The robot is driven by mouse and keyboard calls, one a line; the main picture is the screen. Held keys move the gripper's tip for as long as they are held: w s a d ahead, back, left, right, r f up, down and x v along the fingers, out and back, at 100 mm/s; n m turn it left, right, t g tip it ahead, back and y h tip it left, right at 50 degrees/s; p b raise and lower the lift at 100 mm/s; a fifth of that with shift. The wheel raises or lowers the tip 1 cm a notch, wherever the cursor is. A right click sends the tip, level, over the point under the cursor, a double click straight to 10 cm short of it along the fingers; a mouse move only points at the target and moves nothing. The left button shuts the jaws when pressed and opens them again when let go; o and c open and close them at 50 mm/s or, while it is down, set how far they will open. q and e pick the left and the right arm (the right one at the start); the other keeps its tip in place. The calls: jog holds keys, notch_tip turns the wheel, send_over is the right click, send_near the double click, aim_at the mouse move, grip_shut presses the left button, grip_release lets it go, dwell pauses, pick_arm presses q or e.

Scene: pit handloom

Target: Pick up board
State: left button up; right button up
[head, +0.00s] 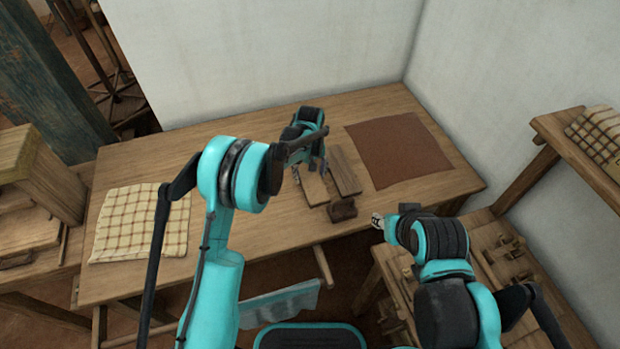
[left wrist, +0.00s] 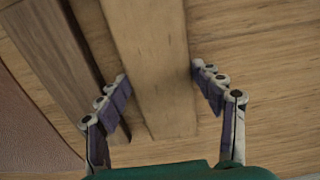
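A light wooden board (head: 315,190) lies on the wooden table, beside a darker board (head: 344,172). In the left wrist view the light board (left wrist: 155,45) runs between the fingers of my left gripper (left wrist: 160,76). The darker board (left wrist: 62,55) lies to its left there. In the head view my left gripper (head: 310,170) points down over the light board and hides its far part. The fingers are apart, one on each side of the board; I cannot tell whether they touch it. My right gripper (head: 378,220) is low, near the table's front edge, small and partly hidden.
A small dark wooden block (head: 342,210) sits just in front of the boards. A brown cloth (head: 398,151) lies at the right of the table. A checked cloth (head: 140,222) lies at the left. A lower wooden bench (head: 480,235) with pegs stands at right.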

aim_at(310, 176)
pick_arm(q)
jog(key=c, duration=0.6)
notch_tip(310, 176, up, 10)
jog(key=p, duration=0.3)
jog(key=shift+a, duration=0.1)
